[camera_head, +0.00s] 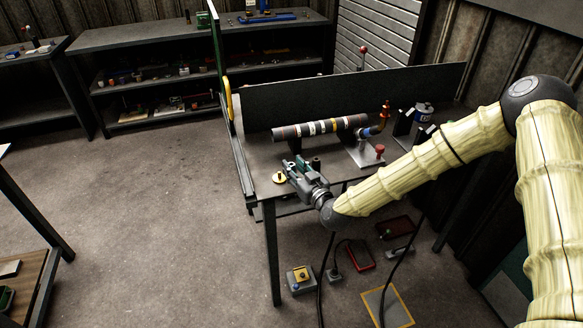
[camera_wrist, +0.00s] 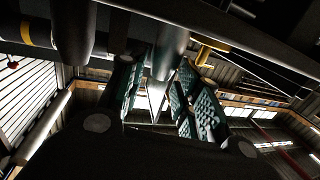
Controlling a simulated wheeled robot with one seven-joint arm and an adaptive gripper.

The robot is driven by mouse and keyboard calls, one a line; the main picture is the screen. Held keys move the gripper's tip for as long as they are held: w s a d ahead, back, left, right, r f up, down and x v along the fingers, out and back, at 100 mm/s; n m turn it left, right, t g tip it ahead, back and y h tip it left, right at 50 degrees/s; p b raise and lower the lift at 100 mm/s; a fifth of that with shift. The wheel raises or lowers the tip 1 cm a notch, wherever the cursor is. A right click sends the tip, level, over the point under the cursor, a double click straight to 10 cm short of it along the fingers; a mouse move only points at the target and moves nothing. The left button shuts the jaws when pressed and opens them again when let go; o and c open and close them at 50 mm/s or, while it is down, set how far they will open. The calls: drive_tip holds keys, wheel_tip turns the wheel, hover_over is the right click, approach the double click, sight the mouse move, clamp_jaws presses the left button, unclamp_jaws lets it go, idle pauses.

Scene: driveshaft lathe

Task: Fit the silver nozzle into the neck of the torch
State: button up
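My gripper (camera_head: 291,168) is low over the left front part of the workbench. In the wrist view its two green-padded fingers (camera_wrist: 157,88) stand apart with a gap between them. A grey metallic cylinder (camera_wrist: 171,42), perhaps the silver nozzle, shows at the gap, close to the fingertips. I cannot tell whether it touches either pad.
A dark short cylinder (camera_head: 316,162) stands right of the fingers. A banded shaft (camera_head: 320,127) lies behind, before a dark back panel (camera_head: 350,90). A metal block (camera_head: 363,155) with a red knob (camera_head: 380,149) is to the right.

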sight(291, 164)
drive_tip(key=shift+x, duration=1.1)
drive_tip(key=c, duration=0.7)
drive_tip(key=shift+r+b, duration=0.6)
drive_tip(key=shift+r, duration=1.05)
drive_tip(key=s+a+r+b+v, duration=0.15)
drive_tip(key=b+v, duration=0.25)
drive_tip(key=v, duration=1.1)
drive_tip(key=w+d+r+m+h+p, duration=0.1)
drive_tip(key=w+d+r+h+p, duration=0.1)
drive_tip(key=w+d+r+p, duration=0.4)
drive_tip(key=w+d+r+m+t+h+p, duration=0.1)
drive_tip(key=w+d+r+p, duration=0.5)
drive_tip(key=r, duration=0.6)
drive_tip(key=w+d+r+m+t+h+p, duration=0.1)
drive_tip(key=w+d+r+m+h+p, duration=0.2)
drive_tip(key=w+d+r+h+p, duration=0.2)
drive_tip(key=w+d+r+p, duration=0.2)
drive_tip(key=d+r+p, duration=0.1)
drive_tip(key=d+r, duration=0.1)
drive_tip(key=shift+r+p, duration=0.2)
drive_tip(key=shift+p, duration=0.1)
